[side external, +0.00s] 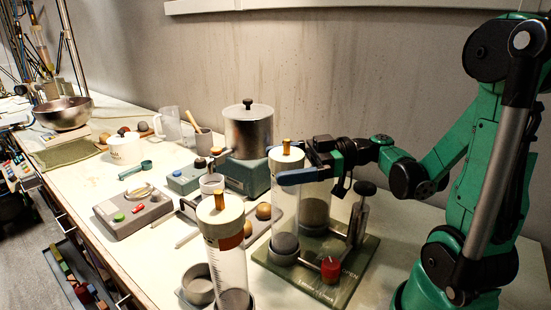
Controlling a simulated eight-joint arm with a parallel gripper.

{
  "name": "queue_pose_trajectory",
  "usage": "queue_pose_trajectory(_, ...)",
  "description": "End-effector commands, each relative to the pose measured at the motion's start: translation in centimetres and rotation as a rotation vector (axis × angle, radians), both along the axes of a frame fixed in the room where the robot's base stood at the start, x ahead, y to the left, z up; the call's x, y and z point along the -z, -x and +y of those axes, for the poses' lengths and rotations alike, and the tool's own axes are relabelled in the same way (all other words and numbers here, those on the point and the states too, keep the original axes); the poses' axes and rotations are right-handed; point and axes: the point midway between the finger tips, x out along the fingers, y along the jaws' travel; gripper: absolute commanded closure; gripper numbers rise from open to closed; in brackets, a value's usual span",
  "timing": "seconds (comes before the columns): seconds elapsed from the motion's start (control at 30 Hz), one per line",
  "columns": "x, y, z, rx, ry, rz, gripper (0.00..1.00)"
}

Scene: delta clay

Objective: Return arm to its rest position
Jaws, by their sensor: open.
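My green arm stands at the right and reaches left over the bench. My gripper (300,164) is open beside the capped clear cylinder (286,205) on the green board. One blue-grey finger crosses in front of this cylinder, just below its white cap with a brass knob. The other finger is partly hidden, and I cannot tell whether the fingers touch the cylinder. A second clear cylinder (228,262) with a white cap and brass knob stands nearer the camera.
The green board (331,290) carries a red knob (331,269) and a black-topped plunger (359,212). A metal pot (249,133) stands behind to the left. The wall is close behind.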

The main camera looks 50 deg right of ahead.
Motion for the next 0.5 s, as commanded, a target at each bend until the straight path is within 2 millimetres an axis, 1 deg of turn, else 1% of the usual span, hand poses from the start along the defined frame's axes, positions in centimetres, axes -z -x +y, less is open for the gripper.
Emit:
queue_pose_trajectory(0.2,1.6,0.0,0.0,0.0,0.0,0.0,0.0)
queue_pose_trajectory(0.27,1.8,0.0,0.0,0.0,0.0,0.0,0.0)
queue_pose_trajectory(0.5,-0.1,0.1,0.1,0.0,0.0,0.0,0.0)
